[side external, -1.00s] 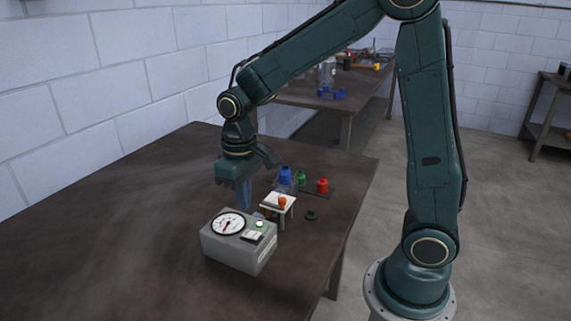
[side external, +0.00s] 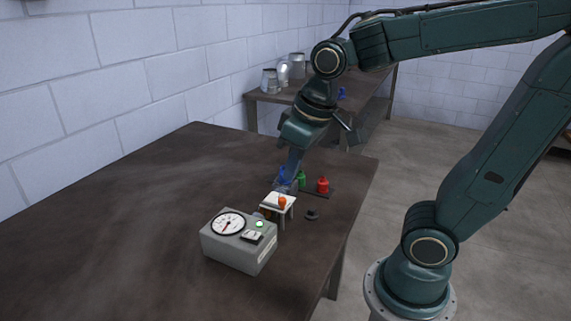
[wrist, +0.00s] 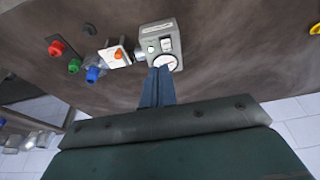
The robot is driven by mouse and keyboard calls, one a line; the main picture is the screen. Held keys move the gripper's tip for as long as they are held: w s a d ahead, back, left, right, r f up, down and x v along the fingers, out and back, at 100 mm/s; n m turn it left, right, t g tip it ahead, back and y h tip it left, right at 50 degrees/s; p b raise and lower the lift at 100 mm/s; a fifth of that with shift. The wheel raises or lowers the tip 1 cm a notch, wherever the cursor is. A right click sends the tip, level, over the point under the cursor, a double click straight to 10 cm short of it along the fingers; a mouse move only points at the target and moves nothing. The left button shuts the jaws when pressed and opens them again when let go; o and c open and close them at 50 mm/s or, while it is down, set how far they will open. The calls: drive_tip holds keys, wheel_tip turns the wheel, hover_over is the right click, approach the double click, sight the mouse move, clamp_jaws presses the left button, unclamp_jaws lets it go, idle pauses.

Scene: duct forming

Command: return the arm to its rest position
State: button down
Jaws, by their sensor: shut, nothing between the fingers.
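My gripper (side external: 292,166) is shut and empty. In the side view it is in the air above the table, and its fingertips overlap the blue bottle in the picture. In the wrist view the shut fingers (wrist: 158,86) point toward the grey gauge box. I cannot tell the exact gap to the bottles below. My arm is bent, with the wrist tilted.
A grey gauge box (side external: 239,248) with a lit green light stands on the table (side external: 130,215). A small white stand (side external: 277,202) with an orange knob is beside it. Blue (side external: 284,178), green (side external: 301,179) and red (side external: 323,185) bottles stand behind. The table's left side is clear.

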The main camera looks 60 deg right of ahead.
drive_tip(key=s+r+t, duration=0.1)
drive_tip(key=s+t, duration=0.1)
drive_tip(key=s, duration=0.5)
drive_tip(key=shift+d+r, duration=0.2)
drive_tip(key=shift+r, duration=0.05)
